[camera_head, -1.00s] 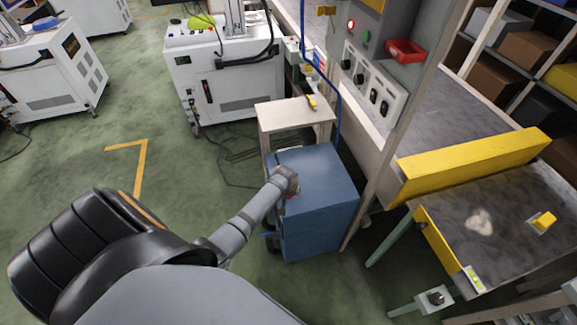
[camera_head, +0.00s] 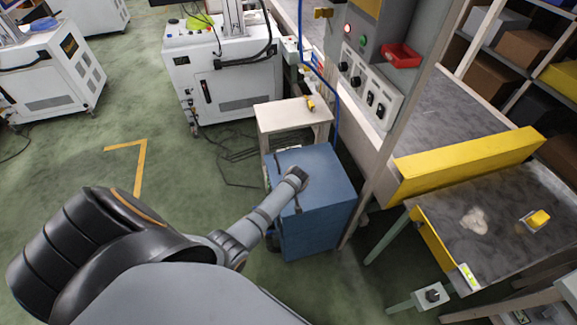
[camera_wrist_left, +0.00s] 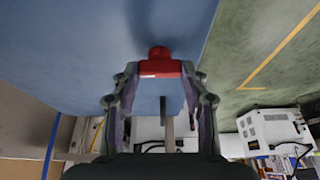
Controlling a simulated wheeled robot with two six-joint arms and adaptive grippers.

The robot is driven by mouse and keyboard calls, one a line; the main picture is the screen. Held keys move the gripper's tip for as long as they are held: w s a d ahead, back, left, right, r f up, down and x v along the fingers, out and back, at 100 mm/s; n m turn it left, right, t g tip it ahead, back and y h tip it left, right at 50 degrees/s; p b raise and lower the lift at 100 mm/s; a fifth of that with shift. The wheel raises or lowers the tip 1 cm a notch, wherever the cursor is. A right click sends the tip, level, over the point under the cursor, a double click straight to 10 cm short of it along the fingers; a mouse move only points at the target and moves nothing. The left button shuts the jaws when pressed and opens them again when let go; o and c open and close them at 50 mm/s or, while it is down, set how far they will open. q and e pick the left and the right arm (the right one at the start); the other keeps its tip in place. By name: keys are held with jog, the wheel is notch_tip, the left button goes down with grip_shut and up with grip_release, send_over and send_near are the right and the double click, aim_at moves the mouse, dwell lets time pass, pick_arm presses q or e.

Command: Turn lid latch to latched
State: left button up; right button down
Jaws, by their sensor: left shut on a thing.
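The blue box (camera_head: 325,215) stands on the floor in the middle of the head view, and its blue surface (camera_wrist_left: 80,50) fills the upper left of the left wrist view. A red latch handle with a round knob (camera_wrist_left: 159,66) lies against that surface. My left gripper (camera_wrist_left: 160,72) is shut on the red latch handle, one finger at each end of it. In the head view my left wrist lies over the left part of the box top and hides the fingertips and the handle. My right gripper is not in view.
A small pale table (camera_head: 292,116) stands just behind the box. A grey control panel (camera_head: 372,85) on a pale post rises close to its right. A workbench with a yellow guard (camera_head: 470,165) stands farther right. Green floor (camera_head: 190,230) is open to the left.

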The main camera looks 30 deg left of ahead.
pick_arm(q)
jog(key=o, duration=1.2)
jog(key=shift+c, duration=0.2)
jog(key=v, duration=1.2)
